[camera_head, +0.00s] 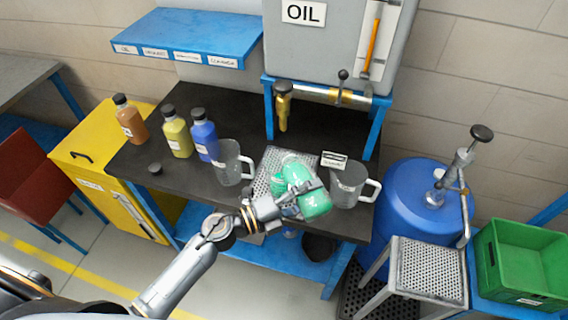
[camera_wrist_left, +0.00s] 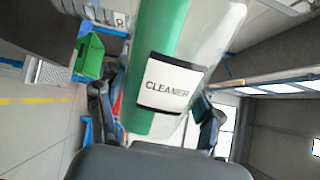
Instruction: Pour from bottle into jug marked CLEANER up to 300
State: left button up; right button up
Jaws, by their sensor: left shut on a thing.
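My left gripper (camera_head: 300,203) is shut on the green bottle (camera_head: 313,204) over the front of the dark bench. In the left wrist view the bottle (camera_wrist_left: 155,45) shows green liquid along one side, clear wall along the other, and a white label reading CLEANER. The bottle is tilted; its mouth is not clear to see. A clear jug (camera_head: 346,188) with a white handle stands just right of the bottle, a small sign (camera_head: 334,160) at its rim too small to read. Another clear jug (camera_head: 231,165) stands left of the gripper. No liquid shows clearly in either jug. My right gripper is out of view.
Brown (camera_head: 130,122), yellow (camera_head: 177,138) and blue (camera_head: 205,139) bottles stand at the bench's left, near a loose black cap (camera_head: 155,168). A perforated metal plate (camera_head: 265,181) lies between the jugs. A brass tap (camera_head: 283,105) hangs above. A blue drum (camera_head: 408,208) is at right.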

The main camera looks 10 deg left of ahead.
pick_arm(q)
jog(key=shift+r+n+p, duration=0.25)
jog(key=shift+n+p, duration=0.05)
jog(key=shift+p, duration=0.15)
dwell(1.2)
